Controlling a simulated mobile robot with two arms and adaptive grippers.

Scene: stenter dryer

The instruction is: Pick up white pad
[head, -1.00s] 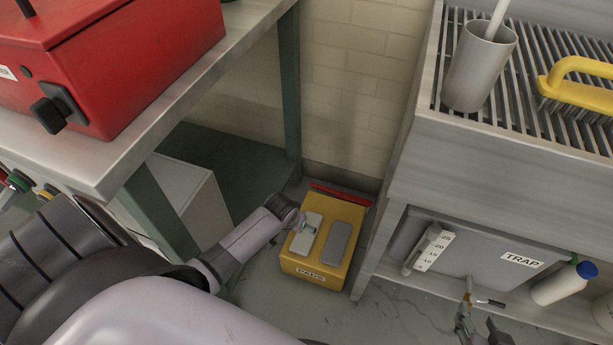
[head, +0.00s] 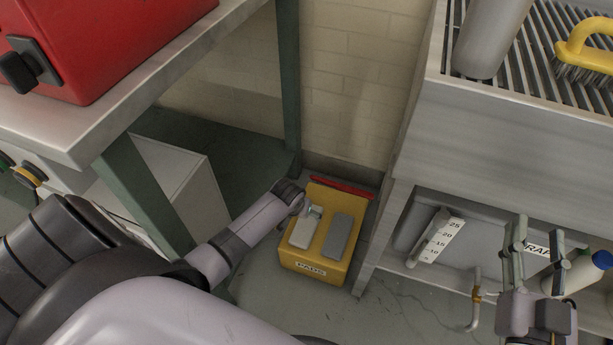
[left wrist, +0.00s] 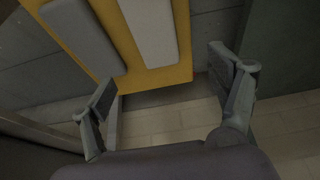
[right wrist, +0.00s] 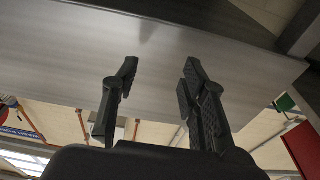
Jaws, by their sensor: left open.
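The white pad (head: 303,233) lies on the left part of the top of a yellow box (head: 316,270) labelled PADS, beside a grey pad (head: 338,237). My left gripper (head: 313,211) is at the far end of the white pad and hides part of it. In the left wrist view the white pad (left wrist: 150,32), grey pad (left wrist: 82,38) and yellow box (left wrist: 160,78) show beyond the open, empty fingers (left wrist: 163,75). I cannot tell whether they touch the pad. My right gripper (head: 537,250) is open and empty before the steel unit; it also shows in the right wrist view (right wrist: 157,80).
A red bar (head: 343,188) lies behind the box. A bench leg (head: 288,80) and white cabinet (head: 180,190) stand to the left.

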